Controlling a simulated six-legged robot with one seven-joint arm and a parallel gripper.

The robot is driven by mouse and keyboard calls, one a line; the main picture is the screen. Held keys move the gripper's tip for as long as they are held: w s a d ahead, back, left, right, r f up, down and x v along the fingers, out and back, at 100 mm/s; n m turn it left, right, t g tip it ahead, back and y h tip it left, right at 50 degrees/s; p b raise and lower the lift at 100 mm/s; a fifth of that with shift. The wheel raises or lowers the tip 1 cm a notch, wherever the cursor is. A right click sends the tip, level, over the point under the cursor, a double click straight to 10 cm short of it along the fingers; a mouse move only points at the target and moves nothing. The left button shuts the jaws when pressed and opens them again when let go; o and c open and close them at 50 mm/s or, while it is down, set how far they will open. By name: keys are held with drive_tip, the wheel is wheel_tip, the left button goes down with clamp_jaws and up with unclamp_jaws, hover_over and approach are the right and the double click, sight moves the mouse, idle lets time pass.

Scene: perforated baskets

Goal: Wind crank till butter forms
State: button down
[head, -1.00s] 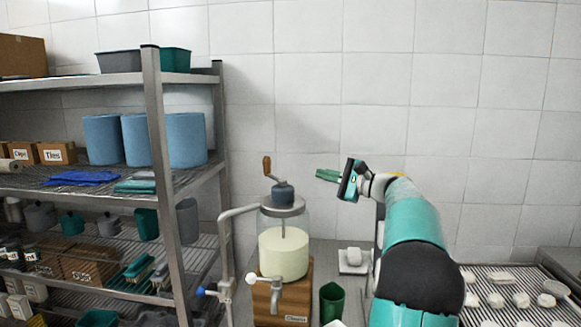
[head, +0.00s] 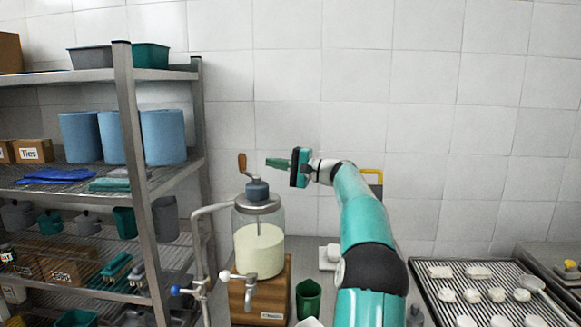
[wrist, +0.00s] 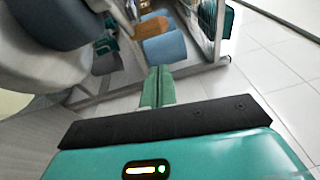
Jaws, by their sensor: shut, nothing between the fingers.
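The butter churn is a glass jar (head: 259,250) of pale cream-coloured liquid on a wooden stand (head: 273,296). A dark gear housing (head: 257,190) sits on its lid, with a crank that ends in an upright brown wooden handle (head: 242,163). The handle is at the left of the housing. My gripper (head: 268,162), with green fingers, is level with the handle, just to its right and apart from it in the head view. The fingers are together and empty.
A metal pipe with a blue-knobbed tap (head: 175,290) stands left of the jar. A steel shelf (head: 130,160) with blue rolls is further left. A green cup (head: 309,298) is right of the stand. A rack of white pieces (head: 470,291) is at the right.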

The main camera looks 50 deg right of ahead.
drive_tip(key=w+a, duration=0.1)
drive_tip(key=a, duration=0.1)
drive_tip(key=w+a, duration=0.2)
drive_tip(key=shift+r, duration=0.15)
drive_tip(key=shift+s, duration=0.1)
idle(0.5)
